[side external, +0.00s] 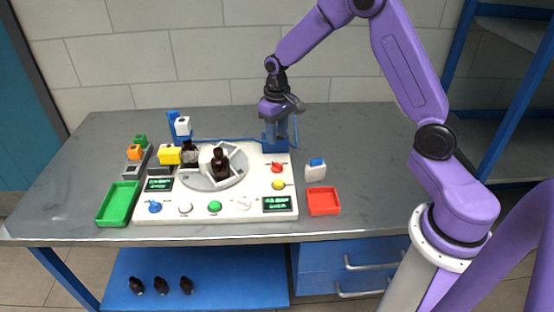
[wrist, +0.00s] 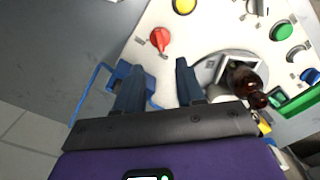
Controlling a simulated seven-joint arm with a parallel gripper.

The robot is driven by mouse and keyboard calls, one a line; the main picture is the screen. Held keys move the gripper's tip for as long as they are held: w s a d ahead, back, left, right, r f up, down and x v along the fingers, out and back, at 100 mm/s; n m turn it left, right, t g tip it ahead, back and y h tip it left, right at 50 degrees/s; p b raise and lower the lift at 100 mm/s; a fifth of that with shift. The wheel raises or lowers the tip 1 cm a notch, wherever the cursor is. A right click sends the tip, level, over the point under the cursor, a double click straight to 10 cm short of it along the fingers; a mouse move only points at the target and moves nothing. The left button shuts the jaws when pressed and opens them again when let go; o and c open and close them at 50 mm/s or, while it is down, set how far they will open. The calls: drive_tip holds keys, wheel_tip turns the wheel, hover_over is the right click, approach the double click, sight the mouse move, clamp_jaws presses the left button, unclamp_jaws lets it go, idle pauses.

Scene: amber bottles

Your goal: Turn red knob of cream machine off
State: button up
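The cream machine (side external: 236,205) lies on the grey table; part of its panel shows in the wrist view (wrist: 205,25). Its red knob (side external: 277,167) is near the right back corner, and it also shows in the wrist view (wrist: 160,40) beyond my fingertips. A small pointer mark by the knob is too small to read. My gripper (wrist: 160,78) is open and empty, with its two blue fingers apart. In the side view my gripper (side external: 281,125) hangs above the back right edge, behind the red knob and not touching it.
A yellow knob (side external: 278,184) sits just in front of the red one. An amber bottle (side external: 220,163) stands in the round carousel (side external: 205,184) to the left. A white container with a blue cap (side external: 316,169) and a red tray (side external: 323,201) are to the right. The far right tabletop is clear.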

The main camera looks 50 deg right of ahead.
sight(277, 163)
wheel_tip(277, 163, down, 10)
idle(0.5)
clamp_jaws()
